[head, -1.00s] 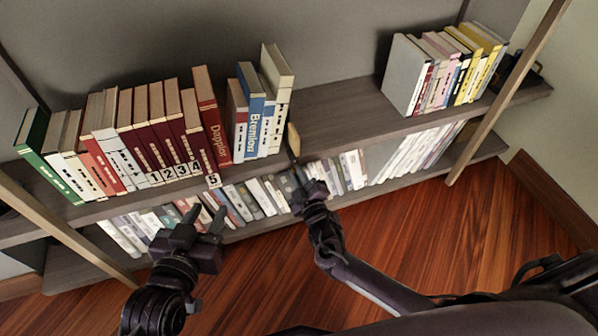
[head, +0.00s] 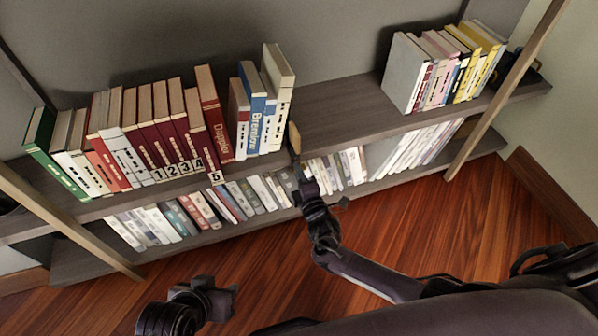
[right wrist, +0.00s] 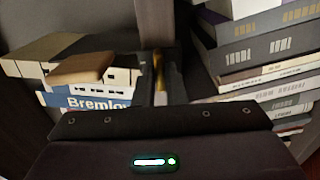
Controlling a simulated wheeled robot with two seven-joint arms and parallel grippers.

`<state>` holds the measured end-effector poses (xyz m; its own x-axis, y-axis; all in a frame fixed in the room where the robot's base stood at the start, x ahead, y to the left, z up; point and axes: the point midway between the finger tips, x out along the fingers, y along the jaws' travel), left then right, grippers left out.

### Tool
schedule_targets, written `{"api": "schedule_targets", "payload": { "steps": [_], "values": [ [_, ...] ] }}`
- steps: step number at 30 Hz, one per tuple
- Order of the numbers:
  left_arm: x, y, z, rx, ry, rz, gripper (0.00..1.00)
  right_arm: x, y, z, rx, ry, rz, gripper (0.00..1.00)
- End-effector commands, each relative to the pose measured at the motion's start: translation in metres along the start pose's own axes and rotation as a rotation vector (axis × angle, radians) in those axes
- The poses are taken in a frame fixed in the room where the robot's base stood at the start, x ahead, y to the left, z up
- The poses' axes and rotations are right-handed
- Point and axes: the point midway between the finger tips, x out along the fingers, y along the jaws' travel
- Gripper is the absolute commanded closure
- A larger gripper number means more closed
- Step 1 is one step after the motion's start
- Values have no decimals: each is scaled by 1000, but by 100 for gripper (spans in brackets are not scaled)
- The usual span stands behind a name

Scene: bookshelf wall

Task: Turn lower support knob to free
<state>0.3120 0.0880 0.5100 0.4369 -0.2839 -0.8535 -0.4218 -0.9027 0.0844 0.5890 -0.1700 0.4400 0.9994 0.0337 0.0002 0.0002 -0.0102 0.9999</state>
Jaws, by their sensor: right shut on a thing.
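My right gripper (head: 299,174) reaches up to the front edge of the upper shelf board, just right of the blue and cream books. In the right wrist view its two fingers (right wrist: 160,88) are shut on a small brass-coloured piece, which looks like the lower support knob (right wrist: 158,64). The fingers cover most of it, so its turn position cannot be read. A tan block (head: 294,138) stands at the shelf edge just above the gripper. It also shows in the right wrist view (right wrist: 80,68). My left gripper (head: 222,296) is over the floor, away from the shelf; its fingers are unclear.
Several books lean on the left, including numbered red ones. The lower shelf is packed with books (head: 215,205). The wooden floor is clear.

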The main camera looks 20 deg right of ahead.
Motion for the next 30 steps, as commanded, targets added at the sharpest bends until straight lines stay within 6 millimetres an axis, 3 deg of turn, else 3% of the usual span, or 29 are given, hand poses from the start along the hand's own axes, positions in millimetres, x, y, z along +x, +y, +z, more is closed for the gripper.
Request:
{"api": "schedule_targets", "payload": {
  "steps": [16,17,21,30],
  "values": [
    [0,-1,0,-1,-5,-2,64,-1,-2,-2,-25,3,-3,100],
    [0,-1,0,-1,-5,-2,64,-1,-2,-2,-25,3,-3,88],
    [0,-1,0,-1,-5,-2,64,-1,-1,-1,-25,2,-2,70],
    [-1,-1,0,-2,-5,-2,64,-2,0,0,-25,1,-1,69]
  ]
}}
